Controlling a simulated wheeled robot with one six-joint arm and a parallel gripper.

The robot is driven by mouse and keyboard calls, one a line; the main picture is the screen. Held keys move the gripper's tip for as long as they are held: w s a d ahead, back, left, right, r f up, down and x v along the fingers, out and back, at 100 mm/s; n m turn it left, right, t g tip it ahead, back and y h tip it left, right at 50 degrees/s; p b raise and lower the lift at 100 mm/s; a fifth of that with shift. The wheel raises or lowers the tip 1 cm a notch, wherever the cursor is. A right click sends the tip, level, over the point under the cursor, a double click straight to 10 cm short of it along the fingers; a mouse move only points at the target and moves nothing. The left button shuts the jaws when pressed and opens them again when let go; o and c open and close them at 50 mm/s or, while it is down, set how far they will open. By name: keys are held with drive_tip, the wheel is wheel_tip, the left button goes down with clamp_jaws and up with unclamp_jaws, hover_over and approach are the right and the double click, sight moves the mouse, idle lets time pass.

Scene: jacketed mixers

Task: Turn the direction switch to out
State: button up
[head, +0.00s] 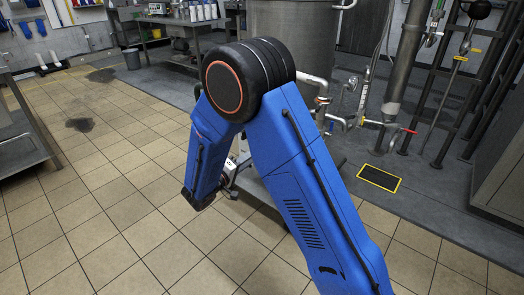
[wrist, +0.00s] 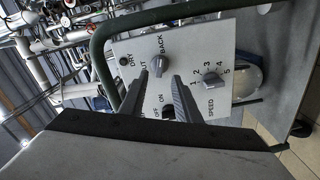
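A pale control panel (wrist: 190,50) fills the middle of the wrist view. Its direction switch (wrist: 158,64) is a grey knob with BACK lettered above it and OUT, partly covered, to its left. The knob's grip looks roughly upright in the picture, toward BACK; its exact pointer is hard to make out. My gripper (wrist: 159,77) is open and empty. Its two dark fingers point at the panel, with their tips just below and to either side of the switch; I cannot tell whether they touch it.
A speed knob (wrist: 212,80) marked 1 to 5 sits right of the fingers. A DRY button (wrist: 123,60) is at the upper left. A dark green tube rail (wrist: 97,55) bends around the panel's left and top.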

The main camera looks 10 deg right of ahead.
drive_tip(key=x, duration=0.6)
drive_tip(key=shift+d, duration=0.2)
drive_tip(key=shift+w, duration=0.15)
clamp_jaws()
